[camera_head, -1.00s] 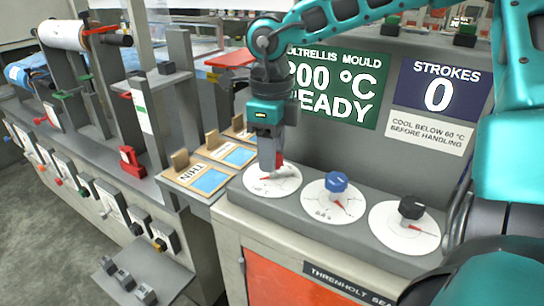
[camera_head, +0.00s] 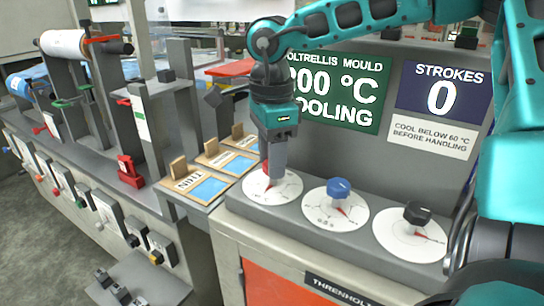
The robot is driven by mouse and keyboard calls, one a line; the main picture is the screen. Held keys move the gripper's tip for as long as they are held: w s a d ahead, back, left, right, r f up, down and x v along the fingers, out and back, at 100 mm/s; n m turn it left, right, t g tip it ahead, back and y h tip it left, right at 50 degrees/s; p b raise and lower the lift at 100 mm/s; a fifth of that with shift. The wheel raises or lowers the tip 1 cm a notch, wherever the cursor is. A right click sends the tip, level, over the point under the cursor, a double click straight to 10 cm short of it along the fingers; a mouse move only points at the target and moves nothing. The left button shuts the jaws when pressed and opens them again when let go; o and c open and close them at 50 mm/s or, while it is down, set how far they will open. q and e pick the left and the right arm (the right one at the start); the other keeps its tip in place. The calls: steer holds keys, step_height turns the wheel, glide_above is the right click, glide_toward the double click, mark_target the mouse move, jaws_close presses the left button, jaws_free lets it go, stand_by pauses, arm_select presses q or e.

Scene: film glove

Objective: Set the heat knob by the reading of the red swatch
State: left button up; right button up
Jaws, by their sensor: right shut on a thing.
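My right gripper (camera_head: 272,170) points down over the leftmost white dial (camera_head: 289,189) on the grey console. It is shut on that dial's knob, mostly hidden by the fingers; a red bit (camera_head: 263,172) shows at their left side. The blue knob (camera_head: 339,188) and the black knob (camera_head: 417,213) stand on the other two dials, free. The green sign (camera_head: 336,112) reads "200 °C COOLING", its left edge hidden by my arm. I cannot make out a red swatch for certain. My left gripper is not in view.
Wooden boards with blue patches (camera_head: 210,188) lie left of the dials, the nearest marked "THIN". A blue sign (camera_head: 438,88) reads "STROKES 0". A white label (camera_head: 432,138) says to cool below 60 °C before handling. A red clamp (camera_head: 130,171) stands farther left.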

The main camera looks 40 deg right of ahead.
stand_by(0.5)
steer(key=o, duration=1.1)
steer(key=shift+c, duration=0.2)
step_height(320, 180, up, 13)
steer(key=p, duration=0.2)
steer(key=shift+p, duration=0.4)
steer(key=shift+r, duration=0.1)
